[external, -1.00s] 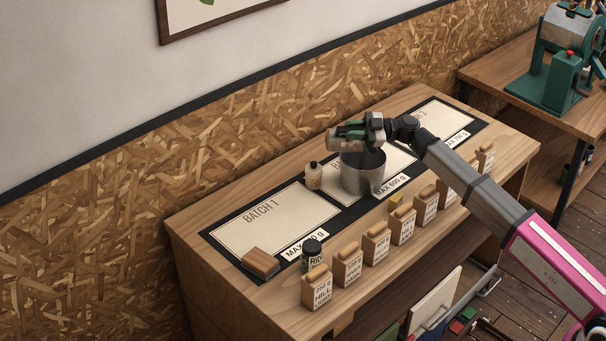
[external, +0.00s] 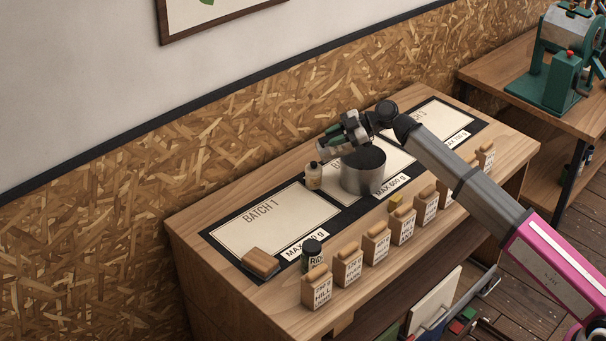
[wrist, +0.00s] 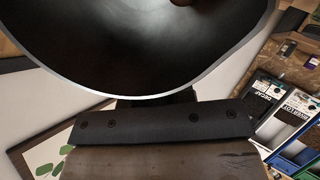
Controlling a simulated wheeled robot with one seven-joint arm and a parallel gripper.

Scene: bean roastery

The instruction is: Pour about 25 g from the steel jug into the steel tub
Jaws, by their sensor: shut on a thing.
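The steel tub (external: 360,182) stands upright on the middle mat of the bench, with a dark top. My gripper (external: 335,138) is above and just behind it, tilted down to the left. In the wrist view the steel jug (wrist: 150,45) fills the top, its bright rim curving around a dark inside. The jug is hard to separate from the tub and gripper in the external view. No falling stream is visible.
A row of labelled wooden-topped blocks (external: 375,241) lines the front edge, with a dark jar (external: 312,254) and a brown block (external: 260,263) at left. The Batch 1 mat (external: 262,218) is mostly clear.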

